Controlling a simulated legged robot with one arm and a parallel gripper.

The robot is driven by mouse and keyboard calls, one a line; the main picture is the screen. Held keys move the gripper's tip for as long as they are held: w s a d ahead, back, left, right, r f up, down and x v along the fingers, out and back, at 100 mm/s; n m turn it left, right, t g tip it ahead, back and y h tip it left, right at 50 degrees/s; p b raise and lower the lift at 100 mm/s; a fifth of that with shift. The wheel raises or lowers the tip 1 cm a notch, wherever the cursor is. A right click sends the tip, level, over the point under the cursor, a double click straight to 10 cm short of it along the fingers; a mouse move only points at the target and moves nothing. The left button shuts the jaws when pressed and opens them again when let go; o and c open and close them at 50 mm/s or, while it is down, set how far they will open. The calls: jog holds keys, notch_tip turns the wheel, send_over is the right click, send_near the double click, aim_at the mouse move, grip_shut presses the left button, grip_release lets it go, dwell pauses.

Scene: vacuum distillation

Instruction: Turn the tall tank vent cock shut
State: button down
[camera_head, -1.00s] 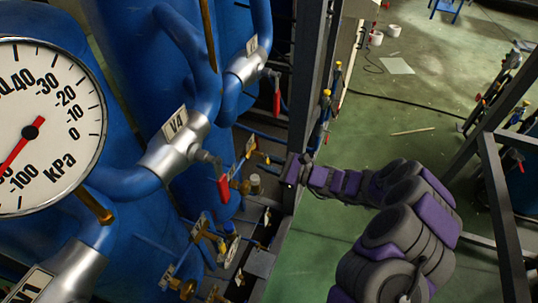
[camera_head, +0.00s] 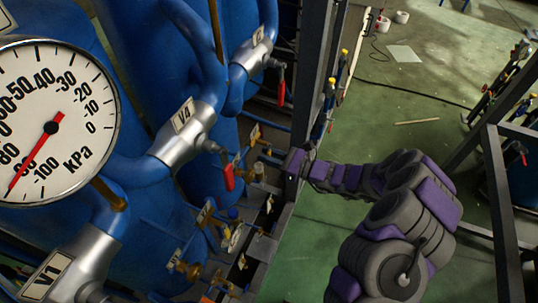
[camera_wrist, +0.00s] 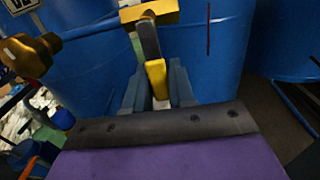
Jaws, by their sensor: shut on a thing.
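In the wrist view, a brass cock (camera_wrist: 148,13) sits at the top middle, in front of a blue tank (camera_wrist: 215,50). Its lever (camera_wrist: 148,42) is dark with a yellow end (camera_wrist: 156,76) and points down toward my gripper (camera_wrist: 155,84). My gripper's grey fingers stand on both sides of the yellow end, shut on the lever. In the head view, my arm reaches left from the right side, and its end meets the dark metal frame (camera_head: 310,100). The fingers and the held lever cannot be made out there. No label shows on this cock.
A large pressure gauge (camera_head: 55,125) fills the left of the head view. Pipe valves with red levers (camera_head: 229,177) and several small brass cocks stand between the blue tanks and the frame. A second brass fitting (camera_wrist: 30,52) is close by in the wrist view. Green floor (camera_head: 330,235) is open.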

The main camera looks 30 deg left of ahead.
jog(key=c, duration=1)
grip_release()
jog(key=shift+a, duration=0.1)
jog(key=shift+c, duration=0.2)
jog(key=w+d+p, duration=0.2)
jog(key=d, duration=1.5)
jog(key=shift+d, duration=0.15)
jog(key=shift+f, duration=0.1)
